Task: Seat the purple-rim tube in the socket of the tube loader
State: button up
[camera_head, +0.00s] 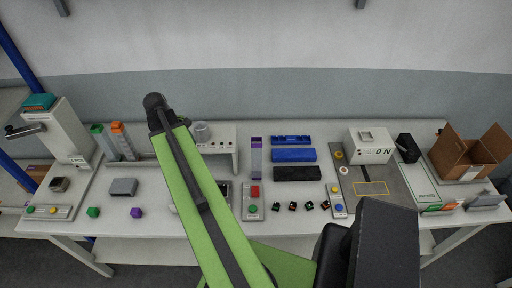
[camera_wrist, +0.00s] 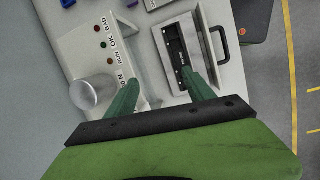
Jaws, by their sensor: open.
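At the back left, a green-topped tube (camera_head: 102,143) and an orange-topped tube (camera_head: 122,140) stand upright in what looks like the tube loader. My arm crosses in front of the loader's right side, and I cannot make out its empty socket. In the wrist view my gripper (camera_wrist: 158,82) is open and empty, above the bench between a white panel and a dark-lined case. The arm hides it in the head view.
A white panel (camera_wrist: 112,50) with lights and a grey cup (camera_wrist: 92,92) stands beside my gripper. The handled case (camera_wrist: 171,45) is on its other side. Blue bins (camera_head: 293,155) stand right of the tube.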

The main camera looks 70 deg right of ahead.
jog(key=n+g+p, duration=0.1)
jog(key=g+p, duration=0.1)
jog(key=p, duration=0.2)
send_near(259, 150)
jog(key=w+d+r, duration=0.1)
jog(key=w+r, duration=0.2)
jog(key=r, duration=0.2)
jog(key=b+x, duration=1.1)
jog(key=x, duration=0.1)
jog(key=shift+f, duration=0.3)
jog(key=shift+s+d+r, duration=0.1)
jog(key=shift+s, duration=0.05)
jog(key=b+x, duration=0.5)
jog(key=shift+a+f, duration=0.25)
jog(key=shift+f, duration=0.05)
jog(key=shift+r, duration=0.2)
grip_shut()
